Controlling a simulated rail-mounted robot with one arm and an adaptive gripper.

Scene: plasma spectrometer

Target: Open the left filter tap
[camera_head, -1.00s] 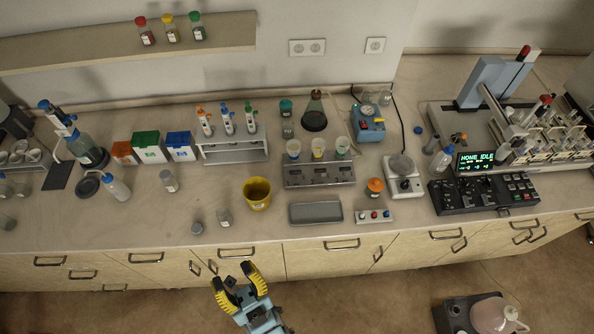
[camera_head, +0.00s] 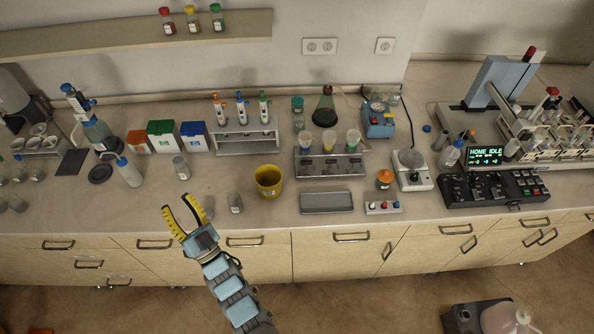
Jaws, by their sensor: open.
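The filter stand is a grey metal block (camera_head: 335,174) at the middle of the bench, with three cup-like funnels on top. Small dark taps show along the front of the block, and the left tap (camera_head: 307,168) is below the left funnel. Its handle position is too small to tell. My gripper (camera_head: 179,206), with yellow-and-black fingers, is open and empty near the bench's front edge, well to the left of the stand.
A pipette rack (camera_head: 246,141) stands behind.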

